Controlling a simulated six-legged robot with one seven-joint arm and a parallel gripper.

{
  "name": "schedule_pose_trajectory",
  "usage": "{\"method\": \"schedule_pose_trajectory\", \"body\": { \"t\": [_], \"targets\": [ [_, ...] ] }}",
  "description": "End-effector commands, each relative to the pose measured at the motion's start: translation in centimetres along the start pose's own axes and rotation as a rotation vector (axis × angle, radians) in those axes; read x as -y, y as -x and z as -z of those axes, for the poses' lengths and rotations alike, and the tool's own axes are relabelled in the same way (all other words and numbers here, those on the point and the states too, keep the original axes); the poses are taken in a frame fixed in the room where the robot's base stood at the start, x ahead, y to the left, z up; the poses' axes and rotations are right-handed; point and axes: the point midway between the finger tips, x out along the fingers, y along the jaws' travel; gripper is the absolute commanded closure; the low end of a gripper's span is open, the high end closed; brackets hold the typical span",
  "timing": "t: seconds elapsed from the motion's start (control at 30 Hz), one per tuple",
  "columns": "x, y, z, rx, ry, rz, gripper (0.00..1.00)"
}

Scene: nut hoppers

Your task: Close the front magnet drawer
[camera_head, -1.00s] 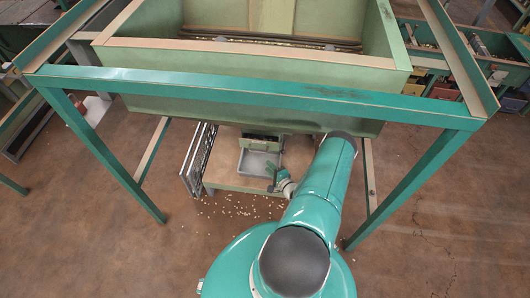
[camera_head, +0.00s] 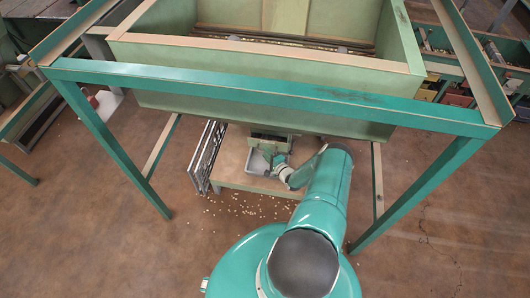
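A small green box-like part (camera_head: 270,143) shows under the hopper, above a grey tray (camera_head: 255,164). It may be the front magnet drawer, but it is too small here to tell how far it stands out. My gripper (camera_head: 269,157) is at the end of my teal arm, over the grey tray and just in front of the green part. Whether it touches the part cannot be told. Its fingers are too small and dark to show whether they are open or shut. The hopper and my arm hide the area behind and to the right.
The large green hopper (camera_head: 260,80) hangs above, in a teal frame (camera_head: 260,92) with slanted legs at both sides. A low table (camera_head: 228,178) holds the tray. Nuts lie scattered on the brown floor.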

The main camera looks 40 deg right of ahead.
Motion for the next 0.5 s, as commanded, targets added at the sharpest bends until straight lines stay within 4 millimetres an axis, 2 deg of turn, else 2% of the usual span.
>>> {"method": "schedule_pose_trajectory", "body": {
  "t": [0.2,0.47,0.5],
  "targets": [
    [0.0,-1.9,0.1,-0.002,0.000,0.001,0.70],
    [0.0,-2.1,0.1,-0.002,-0.001,0.001,0.70],
    [0.0,-2.1,0.1,-0.002,0.000,0.001,0.74]
  ]
}}
